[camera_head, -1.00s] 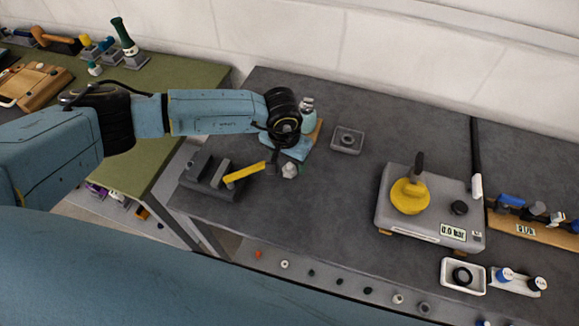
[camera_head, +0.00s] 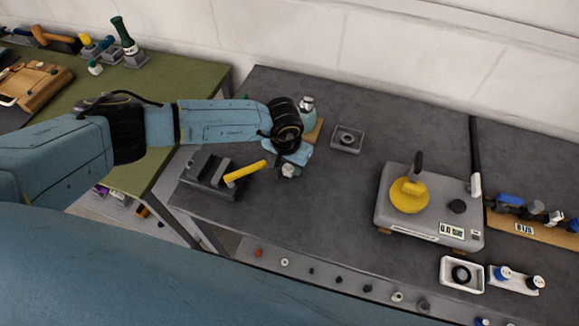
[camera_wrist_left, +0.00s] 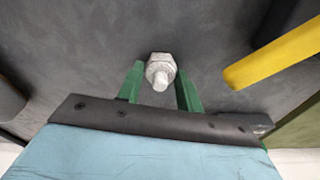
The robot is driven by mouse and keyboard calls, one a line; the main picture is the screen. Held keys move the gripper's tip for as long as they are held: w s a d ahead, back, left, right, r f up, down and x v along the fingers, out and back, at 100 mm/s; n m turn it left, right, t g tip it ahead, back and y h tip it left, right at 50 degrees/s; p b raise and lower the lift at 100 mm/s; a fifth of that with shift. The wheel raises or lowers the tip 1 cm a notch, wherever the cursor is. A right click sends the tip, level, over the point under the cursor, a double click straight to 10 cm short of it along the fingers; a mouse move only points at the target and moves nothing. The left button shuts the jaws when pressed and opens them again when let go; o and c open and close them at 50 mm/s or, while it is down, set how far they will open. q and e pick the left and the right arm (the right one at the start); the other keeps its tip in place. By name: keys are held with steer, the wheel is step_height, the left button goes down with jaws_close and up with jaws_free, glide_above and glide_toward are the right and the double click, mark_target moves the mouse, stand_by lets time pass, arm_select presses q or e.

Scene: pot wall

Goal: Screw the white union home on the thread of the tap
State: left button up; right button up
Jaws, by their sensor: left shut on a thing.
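The white union (camera_wrist_left: 160,70) sits between the green fingers of my left gripper (camera_wrist_left: 159,85) in the left wrist view. The gripper is shut on it. In the head view my left gripper (camera_head: 289,163) hangs over the bench with the pale union (camera_head: 290,171) just below it. A yellow bar (camera_head: 245,173), probably the tap's lever, rises at a slant above a dark grey vise (camera_head: 208,180), left of the gripper. The yellow bar also shows at the right of the wrist view (camera_wrist_left: 276,55). The tap's body and thread cannot be made out. My right gripper is not in view.
A small grey block with a round socket (camera_head: 347,139) stands right of the gripper. A white tray (camera_head: 448,286) lies at the front. The bench between is clear.

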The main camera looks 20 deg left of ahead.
arm_select(q)
steer(key=shift+r, duration=0.1)
step_height(320, 180, up, 10)
steer(key=shift+f+b, duration=0.1)
steer(key=shift+b, duration=0.45)
